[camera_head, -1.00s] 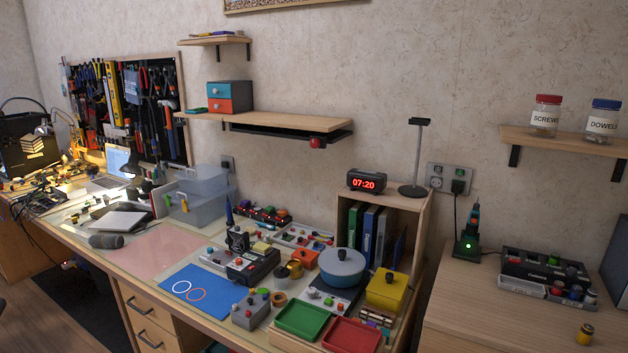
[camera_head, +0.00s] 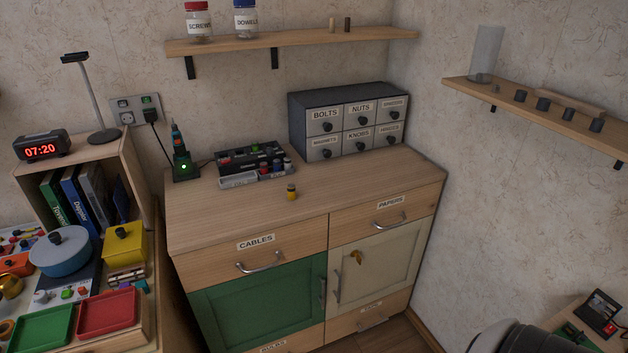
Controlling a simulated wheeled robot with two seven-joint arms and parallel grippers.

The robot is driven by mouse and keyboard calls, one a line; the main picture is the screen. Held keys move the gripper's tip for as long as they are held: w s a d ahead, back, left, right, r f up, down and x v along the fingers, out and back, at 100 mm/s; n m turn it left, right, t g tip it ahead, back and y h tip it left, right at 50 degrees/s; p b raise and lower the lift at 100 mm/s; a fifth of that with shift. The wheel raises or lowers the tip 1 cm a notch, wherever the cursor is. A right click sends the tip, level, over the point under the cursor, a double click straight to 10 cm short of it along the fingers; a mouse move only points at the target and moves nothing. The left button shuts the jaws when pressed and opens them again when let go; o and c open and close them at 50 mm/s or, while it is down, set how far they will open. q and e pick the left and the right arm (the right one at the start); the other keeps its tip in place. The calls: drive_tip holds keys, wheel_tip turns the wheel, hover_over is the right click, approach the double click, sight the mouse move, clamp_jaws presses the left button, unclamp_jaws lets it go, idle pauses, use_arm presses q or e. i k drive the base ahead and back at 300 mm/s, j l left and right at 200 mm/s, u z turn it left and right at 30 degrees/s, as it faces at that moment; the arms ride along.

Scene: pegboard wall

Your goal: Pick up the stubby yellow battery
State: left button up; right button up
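A stubby yellow battery (camera_head: 291,193) with a dark top stands upright on the wooden cabinet top (camera_head: 345,187), near its front edge and left of the middle. It stands alone, a little in front of the black battery tray (camera_head: 250,158). Several batteries stand in and around that tray. Neither of my grippers shows in the head view.
A labelled drawer unit (camera_head: 347,120) stands at the back right of the cabinet top. A green-lit tool in a dock (camera_head: 184,165) stands at the left. Shelves (camera_head: 290,42) hang above. The cabinet top right of the battery is clear.

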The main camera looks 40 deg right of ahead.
sight(292, 187)
drive_tip(key=z, duration=1.15)
